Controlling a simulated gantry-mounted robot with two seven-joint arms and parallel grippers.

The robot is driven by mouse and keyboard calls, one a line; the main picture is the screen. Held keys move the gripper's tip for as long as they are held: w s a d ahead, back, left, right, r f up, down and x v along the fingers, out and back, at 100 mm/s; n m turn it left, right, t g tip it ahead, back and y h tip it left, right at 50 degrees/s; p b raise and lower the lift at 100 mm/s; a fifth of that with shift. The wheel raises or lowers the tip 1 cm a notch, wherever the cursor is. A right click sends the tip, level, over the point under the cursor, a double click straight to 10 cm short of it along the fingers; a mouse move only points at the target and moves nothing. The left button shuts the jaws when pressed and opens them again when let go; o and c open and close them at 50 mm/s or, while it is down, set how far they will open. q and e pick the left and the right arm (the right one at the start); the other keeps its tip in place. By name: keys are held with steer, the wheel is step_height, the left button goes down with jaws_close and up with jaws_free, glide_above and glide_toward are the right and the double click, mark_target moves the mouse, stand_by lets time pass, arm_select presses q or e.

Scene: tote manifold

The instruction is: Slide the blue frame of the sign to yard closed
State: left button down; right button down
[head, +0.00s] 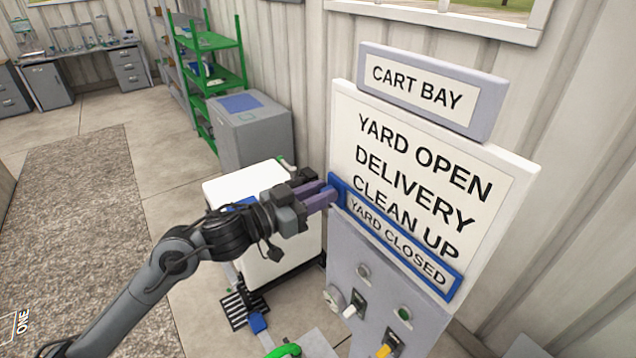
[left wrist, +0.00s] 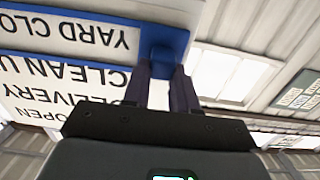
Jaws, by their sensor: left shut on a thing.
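The white sign board (head: 513,190) stands at the right in the head view, with the lines yard open, delivery, clean up and yard closed. The blue frame (head: 339,184) lies around the lowest line, yard closed, on the board's lower part. My left gripper (head: 329,197) is at the frame's left end, with its purple fingers shut on it. In the left wrist view the fingers (left wrist: 162,80) meet the blue end piece of the frame (left wrist: 168,40), and the lettering appears upside down. My right gripper is not in view.
A grey panel (head: 378,270) with switches and lamps sits below the sign, and a cart bay plate (head: 432,88) is above it. A white cabinet (head: 285,262) stands behind my left arm. A grey bin (head: 255,135) and green shelf (head: 212,42) line the wall.

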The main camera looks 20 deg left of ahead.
arm_select(q)
steer(key=shift+f, duration=0.5)
steer(key=c, duration=1)
jaws_free()
steer(key=shift+o, duration=0.6)
steer(key=shift+w+d+r, duration=0.1)
steer(key=shift+w, duration=0.05)
steer(key=b+v, duration=0.2)
steer(key=v, duration=0.9)
